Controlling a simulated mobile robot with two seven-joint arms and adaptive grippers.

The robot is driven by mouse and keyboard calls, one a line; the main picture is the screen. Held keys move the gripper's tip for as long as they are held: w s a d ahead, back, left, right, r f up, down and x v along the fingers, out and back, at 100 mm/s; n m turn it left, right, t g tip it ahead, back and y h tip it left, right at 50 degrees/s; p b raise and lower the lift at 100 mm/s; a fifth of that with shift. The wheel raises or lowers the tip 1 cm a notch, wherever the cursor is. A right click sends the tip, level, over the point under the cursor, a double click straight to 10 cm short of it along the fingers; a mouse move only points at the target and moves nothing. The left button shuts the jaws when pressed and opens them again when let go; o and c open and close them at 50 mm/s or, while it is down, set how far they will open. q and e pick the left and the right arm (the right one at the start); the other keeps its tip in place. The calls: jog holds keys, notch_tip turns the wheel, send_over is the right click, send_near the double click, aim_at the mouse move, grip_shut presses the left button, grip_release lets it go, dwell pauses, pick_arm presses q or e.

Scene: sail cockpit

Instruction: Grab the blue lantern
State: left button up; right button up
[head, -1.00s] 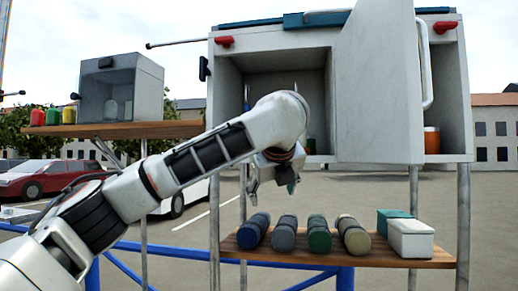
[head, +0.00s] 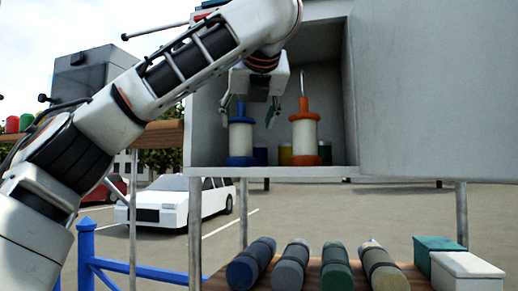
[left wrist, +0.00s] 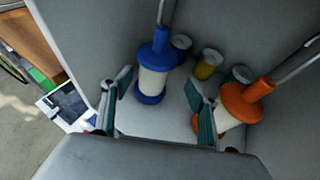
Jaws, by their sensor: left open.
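The blue lantern (head: 240,138), white in the middle with a blue top and base, stands upright at the left of the open cabinet in the head view. It also shows in the left wrist view (left wrist: 152,80). My left gripper (head: 254,120) is open and empty at the cabinet's mouth, in front of and above the lantern. In the left wrist view the lantern stands beyond the gap between the fingers (left wrist: 155,112), nearer the left finger, apart from both. An orange lantern (head: 304,135) stands to its right; it is close behind the right finger in the wrist view (left wrist: 238,105). My right gripper is not in view.
Several small jars, one yellow (left wrist: 208,64), stand at the back of the cabinet. The cabinet's open door (head: 435,95) fills the right side. Below, a wooden shelf (head: 220,278) holds several rolls (head: 290,265) and two boxes (head: 468,270).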

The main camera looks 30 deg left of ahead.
aim_at(242, 126)
pick_arm(q)
jog(key=shift+w+a+r, duration=0.15)
jog(key=shift+r, duration=0.1)
jog(key=shift+a, duration=0.1)
jog(key=shift+w+a+f+p, duration=0.4)
jog(key=shift+a+f, duration=0.05)
jog(key=shift+a, duration=0.3)
jog(key=p+x, duration=0.1)
jog(key=x, duration=0.3)
jog(key=shift+s+a+f+p, duration=0.1)
jog(key=shift+f+p, duration=0.05)
jog(key=shift+p, duration=0.15)
jog(key=shift+w+a+f, duration=0.2)
jog(key=shift+w+a, duration=0.1)
jog(key=shift+w, duration=0.05)
jog(key=shift+d, duration=0.1)
pick_arm(e)
notch_tip(242, 126, up, 3)
jog(key=shift+s+f, duration=0.1)
jog(key=shift+f, duration=0.1)
pick_arm(q)
jog(key=c, duration=1.4)
pick_arm(e)
jog(key=shift+s+f, duration=0.15)
jog(key=shift+f, duration=0.1)
